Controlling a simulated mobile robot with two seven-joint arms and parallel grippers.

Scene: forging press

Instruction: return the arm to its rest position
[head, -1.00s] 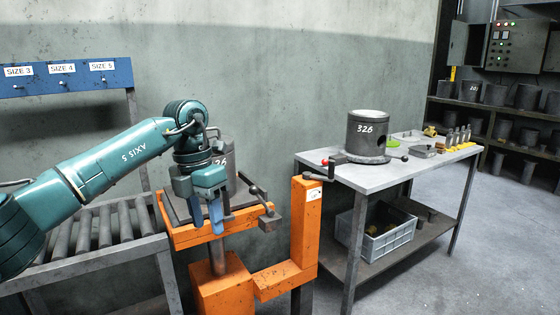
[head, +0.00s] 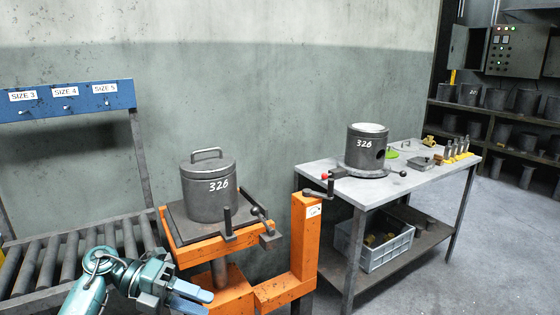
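My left gripper (head: 191,298) is at the bottom left, in front of the orange stand. Its two blue fingers point right, with a narrow gap between them and nothing held. The rest of my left arm runs off the bottom edge. A dark grey cylinder marked 326 (head: 208,190), with a handle on top, stands upright on the plate of the orange stand (head: 305,240). The gripper is below and apart from it. My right gripper is not in view.
A metal table (head: 400,185) at the right bears a second 326 cylinder (head: 365,148) with a side hole. A grey crate (head: 375,248) is on its lower shelf. A roller conveyor (head: 70,255) stands behind my arm, under a blue size board (head: 65,100).

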